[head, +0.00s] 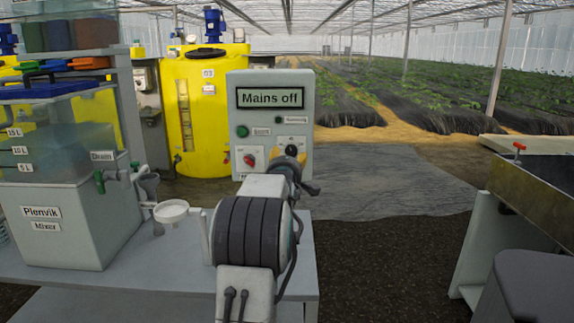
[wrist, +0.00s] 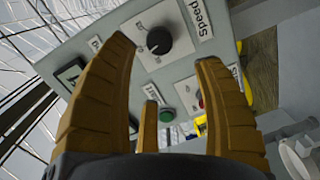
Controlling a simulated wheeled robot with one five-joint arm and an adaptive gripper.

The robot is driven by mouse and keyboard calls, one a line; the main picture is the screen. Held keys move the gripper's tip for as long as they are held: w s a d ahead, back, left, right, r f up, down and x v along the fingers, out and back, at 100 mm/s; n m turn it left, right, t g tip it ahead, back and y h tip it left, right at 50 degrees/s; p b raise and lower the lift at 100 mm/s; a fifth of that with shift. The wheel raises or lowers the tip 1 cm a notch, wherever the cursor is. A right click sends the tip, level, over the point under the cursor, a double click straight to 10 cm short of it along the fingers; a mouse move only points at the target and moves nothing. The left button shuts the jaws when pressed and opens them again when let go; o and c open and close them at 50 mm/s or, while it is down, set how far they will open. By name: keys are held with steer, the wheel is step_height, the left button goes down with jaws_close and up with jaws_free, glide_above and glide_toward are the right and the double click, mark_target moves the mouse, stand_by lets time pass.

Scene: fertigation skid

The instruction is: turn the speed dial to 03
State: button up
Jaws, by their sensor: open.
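The speed dial (wrist: 158,40) is a round black knob on a white scale plate beside a "Speed" label in the wrist view. Its scale is too small to read. It sits on the grey control box (head: 239,125), whose display (head: 271,97) reads "Mains off". My gripper (wrist: 166,53) is open and empty, its yellow-brown fingers spread in front of the panel with the dial between and beyond the tips. I see no contact with the dial. In the head view my gripper (head: 291,154) covers most of the dial.
A red switch (head: 249,160) and a green button (head: 242,131) are on the same panel, left of the dial. The mixer tank (head: 62,225) with its drain valve and a white funnel (head: 171,210) stand left of my arm.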

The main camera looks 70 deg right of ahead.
steer(key=shift+v, duration=1.3)
steer(key=shift+o, duration=0.2)
steer(key=shift+c, duration=0.3)
steer(key=n+p, duration=0.6)
steer(key=n, duration=0.4)
glide_toward(291, 152)
steer(key=d, duration=0.2)
steer(key=shift+h, duration=0.3)
steer(key=shift+w+f+p+x, duration=0.1)
steer(key=shift+f+p+x, duration=0.1)
steer(key=shift+x, duration=1.75)
steer(key=shift+w+f+p+x, duration=0.1)
steer(key=shift+p+x, duration=0.1)
steer(key=shift+x, duration=1.7)
steer(key=shift+c, duration=0.4)
